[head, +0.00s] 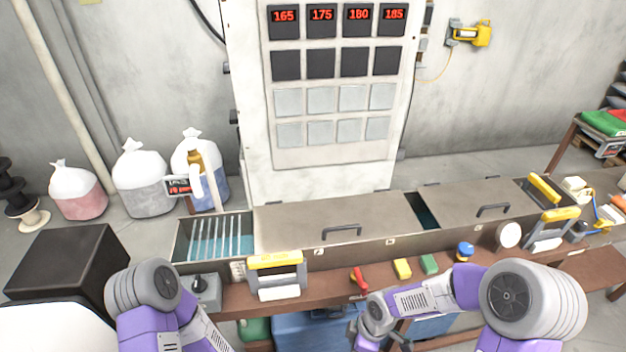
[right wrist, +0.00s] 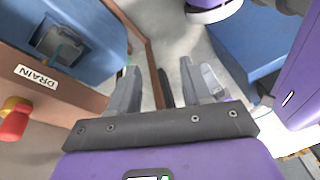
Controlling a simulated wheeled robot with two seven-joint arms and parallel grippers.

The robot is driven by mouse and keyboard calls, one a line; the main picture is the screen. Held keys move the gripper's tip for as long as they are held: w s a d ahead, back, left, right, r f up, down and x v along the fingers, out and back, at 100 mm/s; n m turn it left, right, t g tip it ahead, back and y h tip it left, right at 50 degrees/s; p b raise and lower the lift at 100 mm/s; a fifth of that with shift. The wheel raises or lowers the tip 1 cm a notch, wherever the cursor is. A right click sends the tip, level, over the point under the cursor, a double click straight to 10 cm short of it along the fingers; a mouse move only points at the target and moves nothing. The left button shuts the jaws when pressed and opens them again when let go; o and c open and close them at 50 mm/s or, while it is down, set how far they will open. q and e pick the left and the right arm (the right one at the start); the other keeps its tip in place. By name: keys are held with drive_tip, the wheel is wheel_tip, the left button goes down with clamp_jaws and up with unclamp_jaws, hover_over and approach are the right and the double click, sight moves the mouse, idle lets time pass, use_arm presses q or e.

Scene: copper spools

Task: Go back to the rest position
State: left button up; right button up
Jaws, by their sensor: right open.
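My right arm (head: 430,297) reaches in from the lower right in the head view and bends in front of the bench. In the right wrist view my right gripper (right wrist: 158,82) is open, its two grey fingers apart with nothing between them. The fingers point past the bench edge toward the floor. My left arm (head: 160,305) shows at the lower left in the head view, and its gripper is out of the picture.
The long bench (head: 235,300) carries a covered trough (head: 330,220), a red-handled valve (head: 359,280), and yellow and green blocks (head: 402,268). Blue bins (right wrist: 85,42) stand below, beside a DRAIN label (right wrist: 38,77). A dark box (head: 70,258) stands at left.

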drive_tip(key=s+f+m+b, duration=0.2)
drive_tip(key=s+f+m, duration=0.2)
drive_tip(key=f+m, duration=0.5)
drive_tip(key=s+f+m+t+y+b, duration=0.1)
drive_tip(key=s+f+m+b, duration=0.1)
drive_tip(key=s+f+m, duration=0.3)
wheel_tip(320, 180, down, 4)
drive_tip(key=m, duration=0.3)
drive_tip(key=shift+a+f+m, duration=0.15)
drive_tip(key=shift+a+m, duration=0.2)
drive_tip(key=shift+m, duration=0.05)
drive_tip(key=shift+b, duration=0.3)
idle(5.4)
